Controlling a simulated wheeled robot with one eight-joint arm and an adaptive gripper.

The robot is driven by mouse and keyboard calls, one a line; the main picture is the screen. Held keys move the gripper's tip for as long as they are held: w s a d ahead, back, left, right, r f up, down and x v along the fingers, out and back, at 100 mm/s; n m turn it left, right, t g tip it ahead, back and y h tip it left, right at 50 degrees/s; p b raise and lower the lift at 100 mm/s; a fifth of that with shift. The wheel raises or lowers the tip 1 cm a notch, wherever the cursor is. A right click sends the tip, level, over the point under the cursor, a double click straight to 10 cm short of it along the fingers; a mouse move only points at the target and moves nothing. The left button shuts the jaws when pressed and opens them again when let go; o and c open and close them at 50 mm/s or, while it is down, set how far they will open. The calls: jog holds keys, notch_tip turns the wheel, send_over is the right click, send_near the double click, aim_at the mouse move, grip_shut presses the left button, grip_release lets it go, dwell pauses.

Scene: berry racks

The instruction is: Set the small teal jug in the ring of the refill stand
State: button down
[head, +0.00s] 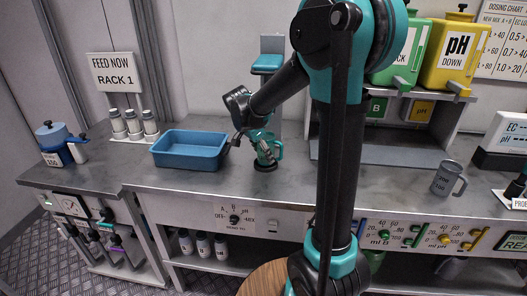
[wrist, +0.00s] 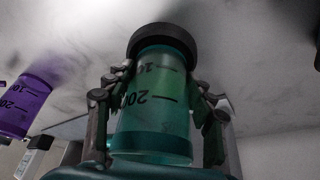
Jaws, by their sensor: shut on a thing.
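The small teal jug (head: 277,151) is upright over the bench, in front of the tall refill stand (head: 268,62), which has a grey post and a teal top. My gripper (head: 262,141) is shut on the jug. In the wrist view the see-through teal jug (wrist: 150,115) sits between both fingers, its markings upside down in the picture. A dark round ring (wrist: 163,38) surrounds or caps the jug's bottom end; it also shows in the head view (head: 265,166) at bench height. Whether the jug rests fully in it, I cannot tell.
A blue tub (head: 190,149) stands left of my gripper. A grey jug (head: 447,178) stands at the right, and a purple jug (wrist: 28,100) shows in the wrist view. Green and yellow jerrycans (head: 455,52) sit on a shelf behind. Bench room is clear in front.

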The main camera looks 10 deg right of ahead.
jog(key=shift+f, duration=0.4)
jog(key=shift+f, duration=0.25)
dwell(0.3)
jog(key=c, duration=0.5)
grip_release()
jog(key=v, duration=1.2)
